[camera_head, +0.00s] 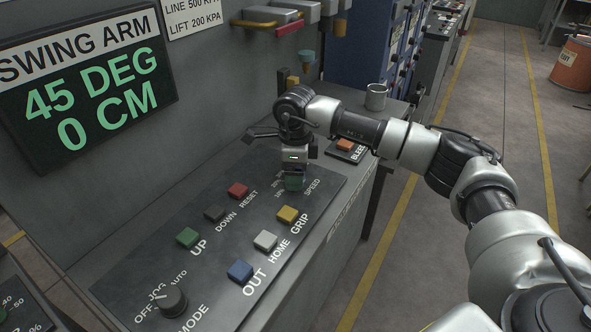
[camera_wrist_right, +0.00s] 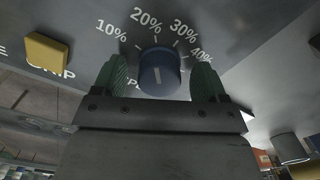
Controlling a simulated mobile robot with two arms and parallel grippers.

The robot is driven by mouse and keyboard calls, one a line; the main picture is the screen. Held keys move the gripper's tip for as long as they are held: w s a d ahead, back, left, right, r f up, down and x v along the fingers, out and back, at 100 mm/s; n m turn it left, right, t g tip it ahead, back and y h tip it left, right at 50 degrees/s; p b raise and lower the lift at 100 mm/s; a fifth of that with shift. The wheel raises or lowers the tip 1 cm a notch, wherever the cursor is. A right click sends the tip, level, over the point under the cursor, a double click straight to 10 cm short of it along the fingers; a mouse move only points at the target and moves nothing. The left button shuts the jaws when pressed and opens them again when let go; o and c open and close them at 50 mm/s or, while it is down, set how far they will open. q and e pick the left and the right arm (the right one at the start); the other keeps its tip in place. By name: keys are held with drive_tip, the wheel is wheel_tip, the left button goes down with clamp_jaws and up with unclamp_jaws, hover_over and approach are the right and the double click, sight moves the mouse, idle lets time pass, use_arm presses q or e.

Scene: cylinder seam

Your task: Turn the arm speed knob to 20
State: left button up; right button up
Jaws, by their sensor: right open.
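The speed knob (camera_wrist_right: 160,72) is a round blue knob with a short white line on its face, on the grey panel (camera_head: 140,270). In the right wrist view, marks for 10%, 20%, 30% and 40% arc around it. Its white line looks roughly upright there; I cannot tell exactly which mark it points to. My right gripper (camera_head: 294,183) reaches down over the SPEED label, and its fingers mostly hide the knob in the head view. The right wrist view shows the open green-padded fingers (camera_wrist_right: 160,80), one on each side of the knob with gaps. My left gripper is not in view.
A yellow GRIP button (camera_head: 288,215) and a red RESET button (camera_head: 238,190) are near the gripper. A dark mode knob (camera_head: 172,300) is at the panel's near end. A metal mug (camera_head: 376,96) stands behind. The display (camera_head: 88,85) reads 45 DEG, 0 CM.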

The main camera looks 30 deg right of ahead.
wheel_tip(320, 180, up, 11)
drive_tip(key=shift+b, duration=0.45)
drive_tip(key=shift+f, duration=0.15)
idle(0.3)
